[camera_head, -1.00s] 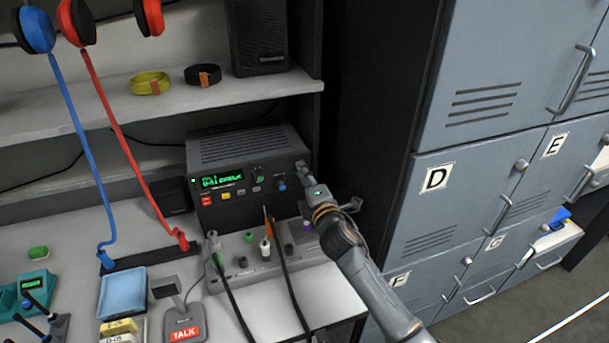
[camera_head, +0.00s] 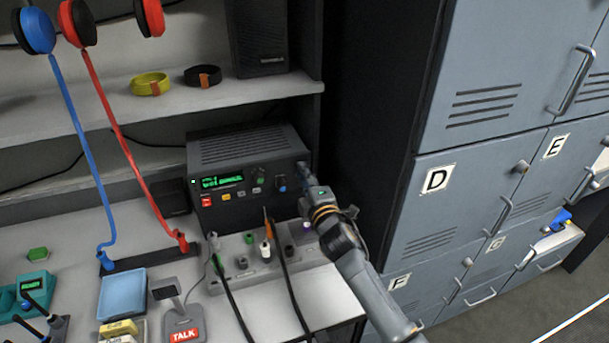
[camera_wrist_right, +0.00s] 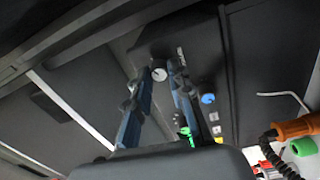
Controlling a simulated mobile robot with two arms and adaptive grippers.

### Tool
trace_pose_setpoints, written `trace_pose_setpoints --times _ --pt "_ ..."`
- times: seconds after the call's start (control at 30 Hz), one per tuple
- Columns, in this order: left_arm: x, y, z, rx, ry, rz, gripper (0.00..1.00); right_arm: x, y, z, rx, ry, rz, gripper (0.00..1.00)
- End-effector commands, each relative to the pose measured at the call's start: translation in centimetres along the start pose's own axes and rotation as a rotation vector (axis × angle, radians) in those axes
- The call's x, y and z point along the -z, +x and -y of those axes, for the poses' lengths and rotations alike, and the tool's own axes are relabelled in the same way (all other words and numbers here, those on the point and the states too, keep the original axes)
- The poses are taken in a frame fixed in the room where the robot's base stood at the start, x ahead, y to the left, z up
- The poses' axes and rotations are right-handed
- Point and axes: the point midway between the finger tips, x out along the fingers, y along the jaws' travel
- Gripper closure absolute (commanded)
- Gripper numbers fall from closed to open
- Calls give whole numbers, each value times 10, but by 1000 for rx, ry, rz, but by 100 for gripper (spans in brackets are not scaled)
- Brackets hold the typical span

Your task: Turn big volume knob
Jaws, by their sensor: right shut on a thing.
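The radio (camera_head: 245,150) is a dark box with a green lit display (camera_head: 222,181), standing on the white desk in the head view. My right gripper (camera_head: 302,171) reaches the right end of its front panel. In the right wrist view, a round, light-faced knob (camera_wrist_right: 159,74), the big volume knob, sits between the fingertips of the right gripper (camera_wrist_right: 164,72). The fingers are shut on it. In the head view the gripper mostly hides this knob. My left gripper is out of view.
A grey panel (camera_head: 225,282) with plugs and black cables stands in front of the radio. A TALK microphone (camera_head: 183,325) and a blue tray (camera_head: 123,294) are at the left. Grey lockers (camera_head: 450,215) stand right of my arm. A speaker (camera_head: 258,35) is on the shelf above.

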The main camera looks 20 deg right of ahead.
Motion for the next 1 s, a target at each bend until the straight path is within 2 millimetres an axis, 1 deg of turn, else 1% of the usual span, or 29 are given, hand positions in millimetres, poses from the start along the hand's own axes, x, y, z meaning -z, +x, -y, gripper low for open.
trace_pose_setpoints --times 0.03,0.13,0.43,0.57,0.67,0.9,1.0 --pt "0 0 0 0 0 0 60 0 0 1 1 0 0 77" --pt "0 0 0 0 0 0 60 0 0 1 1 0 0 57" --pt "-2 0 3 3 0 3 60 0 0 0 1 -1 0 56" --pt "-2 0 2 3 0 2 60 0 -9 1 1 -1 -1 56" --pt "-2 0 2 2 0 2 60 0 -24 2 2 -2 -1 56" --pt "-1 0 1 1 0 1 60 0 -77 2 4 0 -1 56" --pt "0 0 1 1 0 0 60 0 -95 1 3 0 0 56"
